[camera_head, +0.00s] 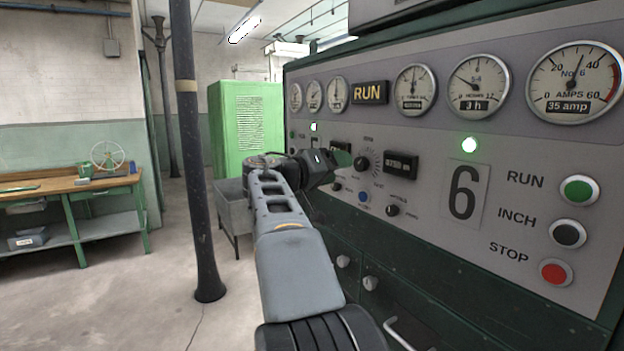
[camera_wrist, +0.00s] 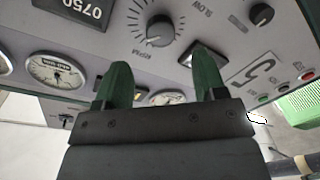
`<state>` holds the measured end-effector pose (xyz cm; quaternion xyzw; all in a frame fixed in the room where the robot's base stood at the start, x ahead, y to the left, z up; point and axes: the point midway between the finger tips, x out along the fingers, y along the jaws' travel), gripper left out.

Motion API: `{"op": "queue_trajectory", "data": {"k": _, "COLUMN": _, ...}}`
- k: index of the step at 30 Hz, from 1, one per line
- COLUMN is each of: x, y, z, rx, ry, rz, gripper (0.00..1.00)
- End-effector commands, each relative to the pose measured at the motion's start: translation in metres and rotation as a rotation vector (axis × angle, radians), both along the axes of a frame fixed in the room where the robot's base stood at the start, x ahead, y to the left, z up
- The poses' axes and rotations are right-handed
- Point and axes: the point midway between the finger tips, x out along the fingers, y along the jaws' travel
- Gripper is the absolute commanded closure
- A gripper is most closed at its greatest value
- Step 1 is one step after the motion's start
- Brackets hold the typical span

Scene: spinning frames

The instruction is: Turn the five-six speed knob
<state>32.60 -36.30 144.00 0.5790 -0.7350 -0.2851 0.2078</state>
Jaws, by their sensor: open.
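The speed knob (camera_wrist: 160,30) is round and black with a ring of tick marks and RPM lettering beside it. In the wrist view, which is turned over, it sits at the top middle, beyond my fingertips. The same knob (camera_head: 361,162) shows small in the head view, at the middle of the grey control panel. My gripper (camera_wrist: 163,70) has two green fingers spread apart with nothing between them. In the head view my gripper (camera_head: 343,157) is just left of the knob. I cannot tell the exact gap; the fingers do not appear to be around the knob.
The panel also has a smaller knob (camera_head: 392,210), a display reading 0750 (camera_wrist: 76,10), gauges (camera_head: 414,89), a 6 plate (camera_head: 464,194) and RUN, INCH and STOP buttons (camera_head: 555,272). A column (camera_head: 191,150), green cabinet (camera_head: 247,130) and workbench (camera_head: 70,186) stand left.

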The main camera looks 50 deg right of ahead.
Motion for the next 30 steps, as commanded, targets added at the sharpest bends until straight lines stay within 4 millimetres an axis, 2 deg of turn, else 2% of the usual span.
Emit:
{"op": "queue_trajectory", "data": {"k": 1, "x": 0.004, "y": 0.011, "z": -0.002, "rx": -0.002, "ry": -0.002, "rz": 0.006, "gripper": 0.35}}
{"op": "queue_trajectory", "data": {"k": 6, "x": 0.011, "y": 0.041, "z": -0.001, "rx": -0.001, "ry": -0.001, "rz": 0.004, "gripper": 0.35}}
{"op": "queue_trajectory", "data": {"k": 12, "x": 0.016, "y": 0.063, "z": 0.001, "rx": 0.000, "ry": -0.001, "rz": 0.003, "gripper": 0.35}}
{"op": "queue_trajectory", "data": {"k": 18, "x": 0.017, "y": 0.072, "z": 0.002, "rx": 0.000, "ry": -0.001, "rz": 0.000, "gripper": 0.35}}
{"op": "queue_trajectory", "data": {"k": 30, "x": 0.018, "y": 0.072, "z": 0.002, "rx": -0.001, "ry": 0.000, "rz": -0.001, "gripper": 0.35}}
